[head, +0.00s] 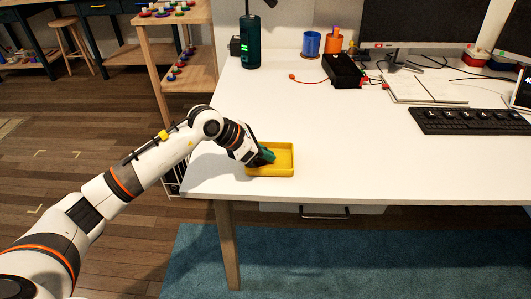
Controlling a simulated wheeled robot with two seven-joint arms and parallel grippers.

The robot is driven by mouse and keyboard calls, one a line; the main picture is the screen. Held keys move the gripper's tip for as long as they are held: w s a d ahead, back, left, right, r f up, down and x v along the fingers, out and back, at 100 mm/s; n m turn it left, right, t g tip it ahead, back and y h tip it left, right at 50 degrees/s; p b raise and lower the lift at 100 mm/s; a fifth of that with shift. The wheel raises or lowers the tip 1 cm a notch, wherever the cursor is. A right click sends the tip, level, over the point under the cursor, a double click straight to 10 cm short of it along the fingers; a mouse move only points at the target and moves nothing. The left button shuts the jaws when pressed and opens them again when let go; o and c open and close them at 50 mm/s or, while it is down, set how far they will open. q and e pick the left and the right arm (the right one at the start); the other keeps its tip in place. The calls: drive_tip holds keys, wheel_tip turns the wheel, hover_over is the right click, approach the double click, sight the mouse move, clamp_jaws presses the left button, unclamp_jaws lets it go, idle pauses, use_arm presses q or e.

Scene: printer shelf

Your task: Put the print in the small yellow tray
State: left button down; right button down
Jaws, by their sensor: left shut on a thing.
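The small yellow tray (285,173) lies on the white table near its front left edge. My left gripper (263,157) reaches in from the left, with its tip over the left part of the tray. It is shut on a small dark green piece, which I take to be the print (267,154). The gripper hides part of the print and the tray's left side. I cannot tell whether the print touches the tray floor. My right gripper is out of view.
The white table (350,150) is clear around the tray. A dark green cylinder (250,42), a blue cup (311,44), an orange cup (334,41) and a black box (344,70) stand at the back. A keyboard (470,121) and open notebook (423,88) lie right.

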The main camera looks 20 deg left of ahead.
use_arm(q)
drive_tip(key=shift+f, duration=0.1)
drive_tip(key=c, duration=1.6)
unclamp_jaws()
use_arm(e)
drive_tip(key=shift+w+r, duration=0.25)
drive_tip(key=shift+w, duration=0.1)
use_arm(q)
drive_tip(key=shift+o, duration=0.2)
drive_tip(key=shift+r, duration=0.2)
drive_tip(key=shift+s+a+r, duration=0.2)
drive_tip(key=shift+a+r, duration=0.2)
drive_tip(key=shift+a, duration=0.05)
drive_tip(key=v, duration=1)
drive_tip(key=shift+s+r, duration=0.25)
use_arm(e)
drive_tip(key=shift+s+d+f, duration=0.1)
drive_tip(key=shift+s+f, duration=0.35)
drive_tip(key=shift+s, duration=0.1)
use_arm(q)
drive_tip(key=shift+a, duration=0.1)
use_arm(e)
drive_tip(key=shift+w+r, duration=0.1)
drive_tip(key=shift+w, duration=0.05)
